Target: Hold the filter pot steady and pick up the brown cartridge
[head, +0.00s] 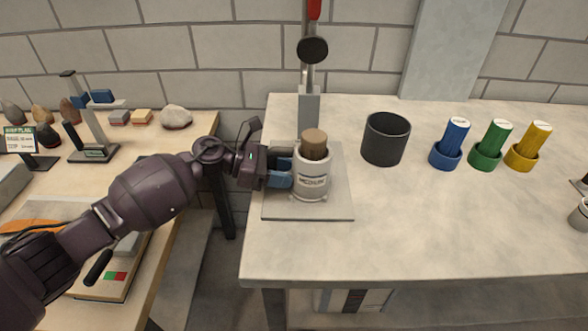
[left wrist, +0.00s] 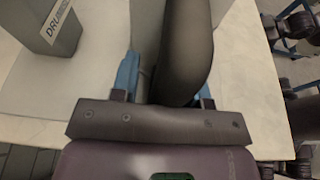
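The filter pot (head: 311,181) is a pale grey cylinder with a label, standing upright on a grey square plate (head: 335,208). The brown cartridge (head: 315,142) sits upright in its mouth, its upper part showing. My left gripper (head: 281,177) is at the pot's left side, its blue fingers right up against it at mid height. In the left wrist view the blue fingers (left wrist: 166,82) lie either side of a large dark rounded piece, with a narrow gap by the left finger. The fingertips are hidden, so I cannot tell whether they grip. My right gripper is not in view.
A grey post (head: 309,108) with a dark knob stands just behind the pot. A black cup (head: 386,139) and blue (head: 452,141), green (head: 491,144) and yellow (head: 531,146) cylinders in holders stand to the right.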

